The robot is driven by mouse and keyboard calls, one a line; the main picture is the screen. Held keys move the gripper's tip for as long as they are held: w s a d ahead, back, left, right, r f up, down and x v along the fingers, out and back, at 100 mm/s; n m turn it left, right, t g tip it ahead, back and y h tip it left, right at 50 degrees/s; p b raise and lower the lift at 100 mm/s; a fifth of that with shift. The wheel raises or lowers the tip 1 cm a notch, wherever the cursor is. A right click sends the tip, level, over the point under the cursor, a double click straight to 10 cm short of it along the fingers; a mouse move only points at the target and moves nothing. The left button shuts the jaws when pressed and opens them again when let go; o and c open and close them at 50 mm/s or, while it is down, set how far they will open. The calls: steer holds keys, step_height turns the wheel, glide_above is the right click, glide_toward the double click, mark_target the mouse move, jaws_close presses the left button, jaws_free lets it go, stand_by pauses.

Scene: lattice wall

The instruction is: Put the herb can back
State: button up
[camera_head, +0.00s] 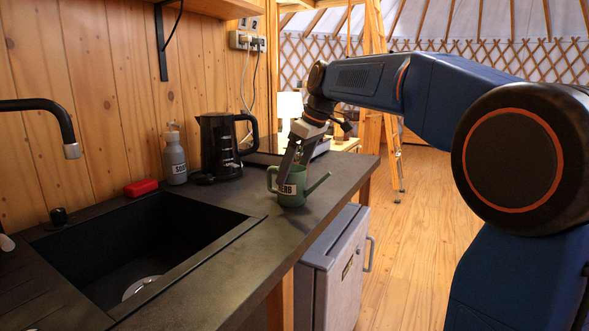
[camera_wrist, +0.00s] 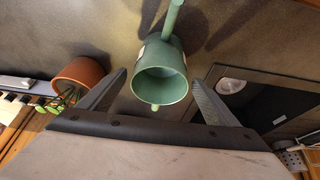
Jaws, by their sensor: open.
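The herb can is a small green watering can (camera_head: 292,190) with a label reading HERB. It stands upright on the dark countertop near its right front edge, its spout pointing right. In the wrist view the herb can (camera_wrist: 160,82) shows its open mouth between the two fingers. My gripper (camera_head: 287,172) reaches down to the can from above. In the wrist view my gripper (camera_wrist: 158,76) is open, one finger on each side of the can, with gaps visible. The lower finger ends are partly hidden in the head view.
A black sink (camera_head: 150,245) lies left of the can. A black kettle (camera_head: 220,145), a grey soap bottle (camera_head: 174,158) and a red sponge (camera_head: 140,187) stand along the wall. A terracotta pot (camera_wrist: 80,74) with a plant is left in the wrist view. A grey cabinet (camera_head: 335,265) stands below the counter edge.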

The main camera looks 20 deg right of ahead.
steer(key=v, duration=1.2)
steer(key=shift+s, duration=0.1)
